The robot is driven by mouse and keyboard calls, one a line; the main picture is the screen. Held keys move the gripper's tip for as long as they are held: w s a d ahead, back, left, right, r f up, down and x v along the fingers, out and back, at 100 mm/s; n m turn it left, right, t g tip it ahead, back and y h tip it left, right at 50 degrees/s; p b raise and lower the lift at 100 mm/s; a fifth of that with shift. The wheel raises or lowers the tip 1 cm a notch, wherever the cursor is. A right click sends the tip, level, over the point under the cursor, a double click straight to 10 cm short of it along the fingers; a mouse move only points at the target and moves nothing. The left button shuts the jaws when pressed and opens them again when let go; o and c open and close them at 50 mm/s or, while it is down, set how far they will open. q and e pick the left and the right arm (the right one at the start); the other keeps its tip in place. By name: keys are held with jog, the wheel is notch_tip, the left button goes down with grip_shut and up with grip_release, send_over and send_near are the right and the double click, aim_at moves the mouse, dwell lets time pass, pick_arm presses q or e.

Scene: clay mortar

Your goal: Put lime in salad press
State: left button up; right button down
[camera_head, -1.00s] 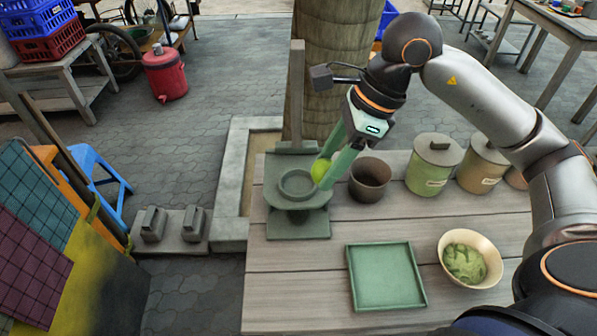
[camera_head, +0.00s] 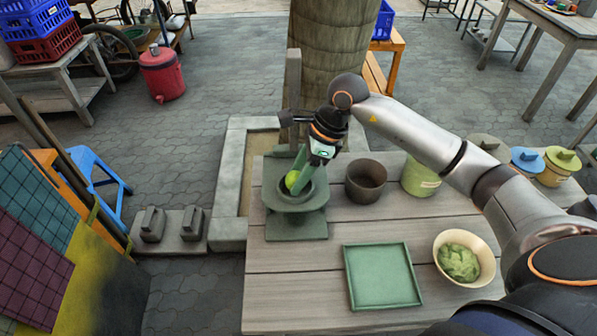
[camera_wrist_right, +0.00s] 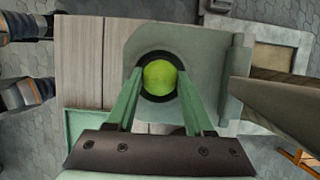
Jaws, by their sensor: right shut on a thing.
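The lime (camera_head: 292,180) is a bright green ball between the fingers of my right gripper (camera_head: 297,180). The gripper is shut on it and points down over the round bowl of the grey-green salad press (camera_head: 297,203). The lime also shows in the right wrist view (camera_wrist_right: 160,77), between the two green fingers and framed by the dark ring of the press bowl (camera_wrist_right: 143,90). Whether the lime touches the bowl's bottom cannot be told. The press stands upright on the wooden table (camera_head: 290,275). My left gripper is not in view.
A brown pot (camera_head: 366,183) stands just right of the press. Lidded canisters (camera_head: 420,180) stand farther right, partly behind my right arm. A green square tray (camera_head: 382,305) and a cream bowl of green paste (camera_head: 462,262) are at the front. The table's front left is clear.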

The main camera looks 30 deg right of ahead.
jog(key=shift+f, duration=0.2)
jog(key=c, duration=0.6)
grip_release()
jog(key=shift+o, duration=0.2)
jog(key=shift+r, duration=0.15)
jog(key=shift+d+r, duration=0.1)
jog(key=shift+r, duration=0.2)
jog(key=v, duration=0.7)
